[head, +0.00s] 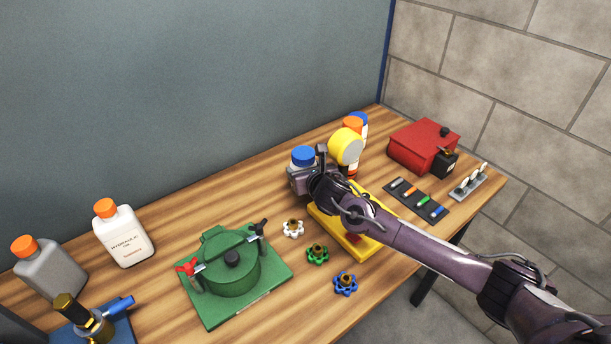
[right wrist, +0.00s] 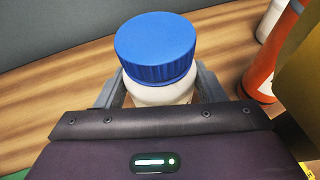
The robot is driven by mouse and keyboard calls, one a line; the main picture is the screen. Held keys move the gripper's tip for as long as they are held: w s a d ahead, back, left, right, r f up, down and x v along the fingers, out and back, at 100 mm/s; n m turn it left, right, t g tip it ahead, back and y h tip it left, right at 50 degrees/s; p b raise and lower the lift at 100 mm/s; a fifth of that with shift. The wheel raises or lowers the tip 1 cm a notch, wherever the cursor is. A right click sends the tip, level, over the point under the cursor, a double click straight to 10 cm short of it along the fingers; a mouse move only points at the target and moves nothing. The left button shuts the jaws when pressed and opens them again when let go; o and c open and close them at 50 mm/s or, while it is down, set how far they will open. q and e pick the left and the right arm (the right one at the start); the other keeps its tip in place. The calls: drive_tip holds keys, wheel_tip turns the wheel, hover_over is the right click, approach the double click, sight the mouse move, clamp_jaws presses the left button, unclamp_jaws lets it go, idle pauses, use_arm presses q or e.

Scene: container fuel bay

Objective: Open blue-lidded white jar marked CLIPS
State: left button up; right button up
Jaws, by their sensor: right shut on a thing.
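A white jar with a blue lid (head: 303,157) stands toward the back of the wooden table in the head view. The jar (right wrist: 155,93) fills the middle of the right wrist view, and its ribbed blue lid (right wrist: 155,47) sits on top. No CLIPS marking shows on the visible part. My right gripper (right wrist: 158,95) is shut on the white body just below the lid, with a grey finger at each side. In the head view the right gripper (head: 303,176) hides the jar's lower part. My left gripper is not in view.
A yellow round-headed object (head: 346,147) and orange-capped bottle (head: 353,128) stand close right of the jar. Another blue cap (head: 361,118) shows behind. A red box (head: 424,145) is farther right; a green pot (head: 231,262) stands front left.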

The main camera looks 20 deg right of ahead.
drive_tip(key=a, duration=0.1)
drive_tip(key=a+b, duration=0.1)
drive_tip(key=s+a, duration=0.1)
drive_tip(key=shift+a+f+b, duration=0.3)
drive_tip(key=shift+f+b, duration=0.05)
wheel_tip(320, 180, up, 14)
drive_tip(key=b, duration=0.1)
drive_tip(key=shift+r, duration=0.15)
